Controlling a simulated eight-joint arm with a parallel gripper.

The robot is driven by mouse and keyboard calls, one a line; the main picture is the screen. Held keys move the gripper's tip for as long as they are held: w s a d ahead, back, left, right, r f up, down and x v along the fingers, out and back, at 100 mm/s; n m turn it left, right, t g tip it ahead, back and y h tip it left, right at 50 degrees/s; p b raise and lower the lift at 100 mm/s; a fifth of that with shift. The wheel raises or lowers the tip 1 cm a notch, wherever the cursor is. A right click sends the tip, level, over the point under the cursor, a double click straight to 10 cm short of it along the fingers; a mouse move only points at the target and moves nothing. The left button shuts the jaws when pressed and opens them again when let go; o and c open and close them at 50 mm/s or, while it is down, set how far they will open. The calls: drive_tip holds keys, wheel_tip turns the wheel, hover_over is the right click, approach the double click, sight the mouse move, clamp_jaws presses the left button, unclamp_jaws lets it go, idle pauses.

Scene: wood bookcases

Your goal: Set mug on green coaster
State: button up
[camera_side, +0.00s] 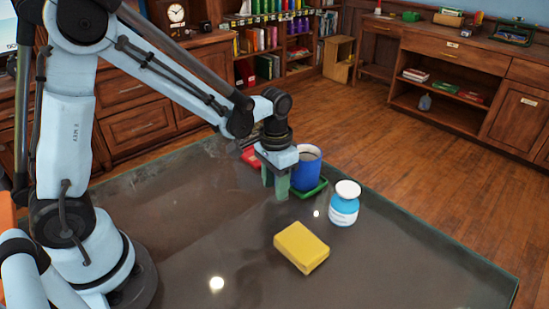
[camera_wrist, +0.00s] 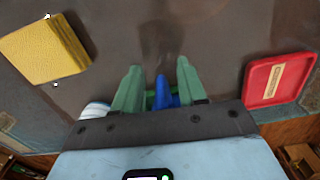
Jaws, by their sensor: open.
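The blue mug (camera_side: 307,172) stands upright on the green coaster (camera_side: 316,190), which shows as a green edge below it. My gripper (camera_side: 275,190) is beside the mug on its left in the side view, with green fingers pointing down close to the tabletop. In the wrist view my gripper (camera_wrist: 158,70) has its two fingers apart. A blue part of the mug (camera_wrist: 162,92) shows between the fingers, possibly its handle. Whether a finger touches the mug I cannot tell. Most of the mug and coaster is hidden in the wrist view.
A red tray-like coaster (camera_wrist: 280,78) lies near, partly hidden behind my gripper in the side view. A yellow block (camera_side: 301,247) and a white-and-blue jar (camera_side: 344,205) stand on the dark table (camera_side: 400,260). The table's front right is clear.

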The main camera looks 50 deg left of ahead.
wheel_tip(320, 180, up, 12)
drive_tip(key=shift+a+f, duration=0.1)
drive_tip(key=shift+f, duration=0.05)
drive_tip(key=s+a+n+t, duration=0.1)
drive_tip(key=s+a+t, duration=0.1)
drive_tip(key=s+t, duration=0.5)
drive_tip(key=shift+s+f, duration=0.25)
drive_tip(key=shift+s, duration=0.45)
